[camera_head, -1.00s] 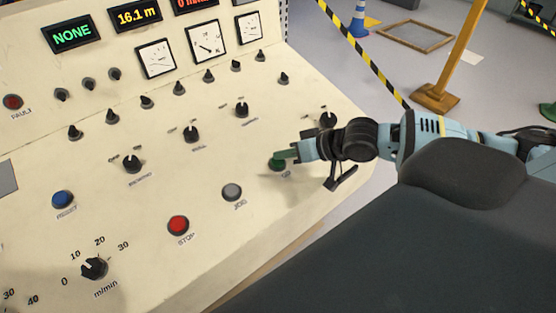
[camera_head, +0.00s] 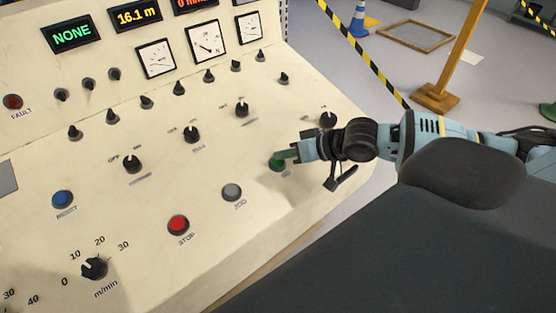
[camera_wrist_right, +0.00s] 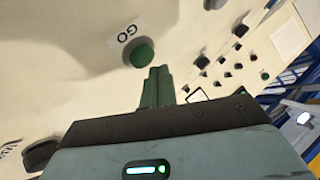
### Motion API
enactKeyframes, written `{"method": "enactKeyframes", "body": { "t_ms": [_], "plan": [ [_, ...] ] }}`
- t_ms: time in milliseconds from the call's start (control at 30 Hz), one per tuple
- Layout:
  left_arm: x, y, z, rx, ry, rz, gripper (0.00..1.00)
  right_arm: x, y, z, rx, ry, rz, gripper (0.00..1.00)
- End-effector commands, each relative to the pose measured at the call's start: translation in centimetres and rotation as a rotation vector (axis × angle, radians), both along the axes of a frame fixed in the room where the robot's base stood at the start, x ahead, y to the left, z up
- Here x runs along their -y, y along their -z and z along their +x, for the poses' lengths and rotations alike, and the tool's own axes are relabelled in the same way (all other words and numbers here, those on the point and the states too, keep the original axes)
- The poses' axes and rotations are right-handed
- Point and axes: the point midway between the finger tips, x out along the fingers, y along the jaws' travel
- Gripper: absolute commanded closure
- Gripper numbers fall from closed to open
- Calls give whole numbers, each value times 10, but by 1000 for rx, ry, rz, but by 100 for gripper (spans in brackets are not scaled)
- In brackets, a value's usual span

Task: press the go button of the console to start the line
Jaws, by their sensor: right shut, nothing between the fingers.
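The cream console (camera_head: 110,205) fills the left of the head view. Its green go button (camera_head: 276,164) is at the right end of the button row, partly behind my right gripper's fingers. In the right wrist view the go button (camera_wrist_right: 141,53) shows beside its GO label. My right gripper (camera_head: 291,154) is shut and empty, its green fingertips right by the button. In the wrist view the shut fingers (camera_wrist_right: 157,82) lie just below and right of the button; I cannot tell whether they touch it. My left gripper is not in view.
The red stop button (camera_head: 178,225), grey jog button (camera_head: 232,192) and blue reset button (camera_head: 63,199) lie left of the go button. Black knobs, including one (camera_head: 328,119) near my right wrist, stick up from the panel.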

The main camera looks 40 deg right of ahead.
Motion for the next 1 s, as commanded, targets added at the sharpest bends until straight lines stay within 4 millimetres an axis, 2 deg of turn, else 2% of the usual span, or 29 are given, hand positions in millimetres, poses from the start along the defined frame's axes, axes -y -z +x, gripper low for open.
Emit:
{"method": "enactKeyframes", "body": {
  "t_ms": [233, 1000],
  "plan": [
    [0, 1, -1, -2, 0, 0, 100, 0, 7, 2, -1, 1, 1, 100],
    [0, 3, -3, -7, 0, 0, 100, 0, 12, 3, 0, 1, 1, 100]
  ]
}}
